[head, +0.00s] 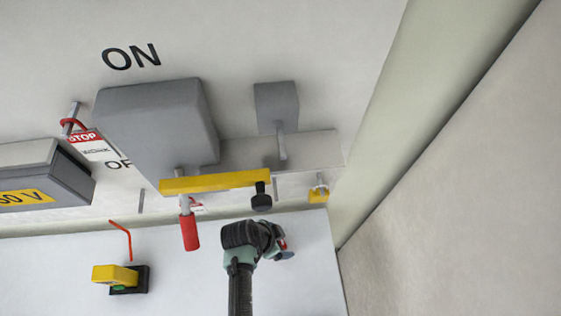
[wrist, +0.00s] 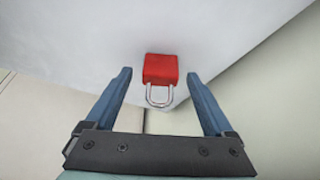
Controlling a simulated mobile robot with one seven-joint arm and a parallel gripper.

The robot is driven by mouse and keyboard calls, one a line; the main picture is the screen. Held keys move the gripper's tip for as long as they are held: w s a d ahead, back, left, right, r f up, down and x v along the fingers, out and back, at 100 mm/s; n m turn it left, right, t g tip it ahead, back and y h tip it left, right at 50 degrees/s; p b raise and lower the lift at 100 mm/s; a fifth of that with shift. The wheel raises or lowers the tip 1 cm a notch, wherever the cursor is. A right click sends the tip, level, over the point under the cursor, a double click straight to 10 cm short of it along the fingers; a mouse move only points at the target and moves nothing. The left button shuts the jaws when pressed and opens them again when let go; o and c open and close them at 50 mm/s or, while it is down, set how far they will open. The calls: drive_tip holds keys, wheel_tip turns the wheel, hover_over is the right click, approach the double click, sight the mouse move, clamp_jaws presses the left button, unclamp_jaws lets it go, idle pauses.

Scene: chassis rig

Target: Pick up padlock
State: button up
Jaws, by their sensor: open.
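The padlock (wrist: 160,69) has a red body and a silver shackle. In the wrist view it rests against a pale surface, with the shackle towards my gripper. My gripper (wrist: 158,74) is open, with one blue finger on each side of the padlock. Gaps show on both sides, and I cannot tell how far the fingertips are from it in depth. In the head view my gripper (head: 285,253) is low and right of centre, largely hidden by my wrist. A small red patch (head: 283,244) beside it may be the padlock.
A large grey box (head: 155,125) and a yellow bar (head: 215,182) with a hanging red handle (head: 190,232) are near my arm. A black knob (head: 261,198) is just above my wrist. A yellow-and-black switch (head: 120,277) is at lower left. A wall (head: 460,190) stands right.

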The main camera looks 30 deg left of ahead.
drive_tip(key=shift+c, duration=0.3)
clamp_jaws()
drive_tip(key=shift+r, duration=0.1)
drive_tip(key=shift+s+d+r, duration=0.1)
wheel_tip(320, 180, up, 7)
drive_tip(key=shift+f+b, duration=0.2)
drive_tip(key=shift+b, duration=0.65)
drive_tip(key=s+d+b, duration=0.2)
drive_tip(key=s+d, duration=0.3)
drive_tip(key=s, duration=0.3)
drive_tip(key=s+d+b, duration=0.2)
drive_tip(key=s+d, duration=0.4)
drive_tip(key=s, duration=0.2)
drive_tip(key=shift+s+b, duration=0.2)
drive_tip(key=shift+b, duration=0.1)
